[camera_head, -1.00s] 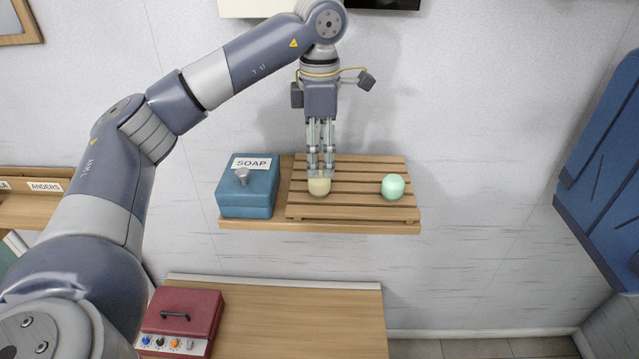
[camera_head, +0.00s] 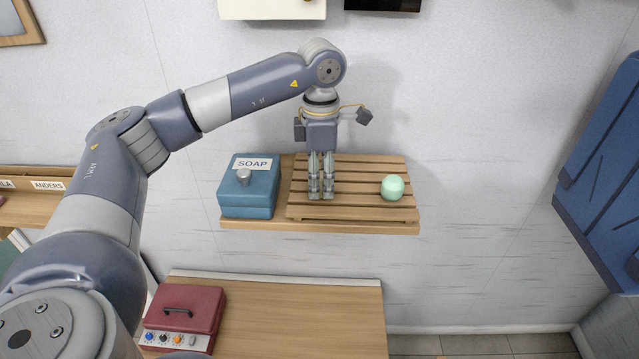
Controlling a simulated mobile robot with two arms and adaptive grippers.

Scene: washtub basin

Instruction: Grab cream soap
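My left gripper (camera_head: 321,195) points straight down with its fingertips at the slatted wooden soap rack (camera_head: 355,205), left of its middle. The cream soap is not visible now; the fingers cover the spot where it showed earlier. Two finger columns show with a narrow gap, but whether they are open or closed on the soap is unclear. A mint green soap (camera_head: 392,187) sits on the right part of the rack, apart from the gripper. My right gripper is not in view.
A blue box labelled SOAP (camera_head: 248,195) stands on the wall shelf (camera_head: 300,226), just left of the rack. A red box with knobs (camera_head: 185,312) sits on the lower wooden counter (camera_head: 300,315). Blue fabric (camera_head: 605,170) hangs at the right.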

